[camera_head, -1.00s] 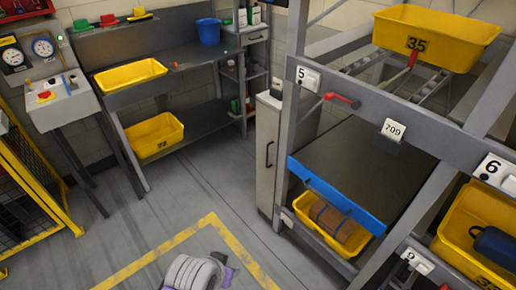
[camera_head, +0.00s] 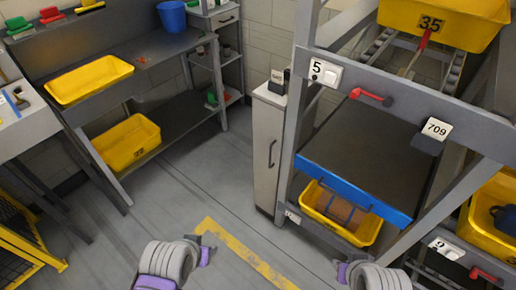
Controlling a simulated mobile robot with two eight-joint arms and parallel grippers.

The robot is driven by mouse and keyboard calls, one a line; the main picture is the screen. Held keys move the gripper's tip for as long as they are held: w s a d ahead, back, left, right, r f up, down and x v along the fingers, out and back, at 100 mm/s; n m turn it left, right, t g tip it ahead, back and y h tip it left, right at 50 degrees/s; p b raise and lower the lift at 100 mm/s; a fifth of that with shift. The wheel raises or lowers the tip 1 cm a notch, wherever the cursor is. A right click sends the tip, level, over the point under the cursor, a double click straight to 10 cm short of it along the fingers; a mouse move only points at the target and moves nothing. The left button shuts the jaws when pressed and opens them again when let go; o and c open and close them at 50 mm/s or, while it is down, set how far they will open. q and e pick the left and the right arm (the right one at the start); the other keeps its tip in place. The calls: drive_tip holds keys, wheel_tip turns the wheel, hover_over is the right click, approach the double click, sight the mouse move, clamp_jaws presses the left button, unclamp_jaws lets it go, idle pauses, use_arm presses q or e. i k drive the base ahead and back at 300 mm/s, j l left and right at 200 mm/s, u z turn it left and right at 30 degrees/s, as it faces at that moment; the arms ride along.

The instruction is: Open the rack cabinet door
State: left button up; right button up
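A narrow pale cabinet (camera_head: 262,179) stands at the left side of the metal rack. Its front carries a dark vertical handle (camera_head: 271,153), and the door looks shut. My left gripper (camera_head: 205,250) is low in the picture, left of the cabinet and well short of the handle. My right gripper (camera_head: 343,271) is at the bottom edge, below and right of the cabinet, in front of the rack. Both grippers are small and partly hidden by my own wrists, so I cannot tell whether their fingers are open. Neither touches the cabinet, and I see nothing held.
The rack (camera_head: 298,110) holds a dark panel with a blue front edge (camera_head: 350,189) and yellow bins, one marked 35 (camera_head: 463,30). Red levers (camera_head: 370,97) stick out from it. A grey workbench (camera_head: 185,45) stands at left. Floor with a yellow line (camera_head: 250,257) is clear.

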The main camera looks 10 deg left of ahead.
sight(269, 120)
drive_tip(key=i+j, duration=0.15)
drive_tip(key=j, duration=0.2)
drive_tip(key=i+j, duration=0.15)
drive_tip(key=j, duration=0.25)
drive_tip(key=i+j, duration=0.15)
drive_tip(key=j, duration=0.2)
drive_tip(key=i+j, duration=0.15)
drive_tip(key=j, duration=0.2)
drive_tip(key=i+j, duration=0.15)
drive_tip(key=j, duration=0.2)
